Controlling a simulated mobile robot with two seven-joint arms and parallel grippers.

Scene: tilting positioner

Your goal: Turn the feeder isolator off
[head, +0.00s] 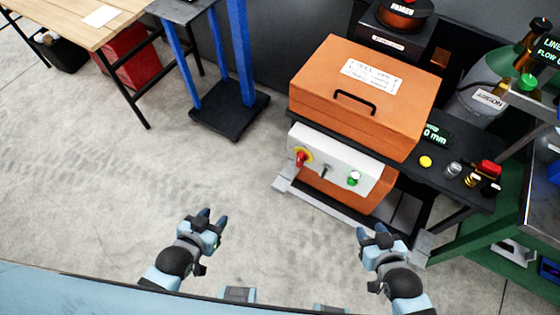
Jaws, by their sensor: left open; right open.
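A white control panel (335,148) is on the front of an orange machine. On it, from left to right, are a red rotary handle on a yellow plate (302,158), a small grey lever switch (325,171) and a green button (354,178). The red handle looks like the feeder isolator; its exact angle is too small to tell. My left gripper (213,220) is open and empty, below and left of the panel, apart from it. My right gripper (371,236) is open and empty, below the panel's right part.
An orange lidded box (365,90) with a black handle sits above the panel. A dark shelf (455,177) with yellow, black and red fittings juts out to the right. A green frame (470,238) stands far right. Bare concrete floor (100,190) lies open at left.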

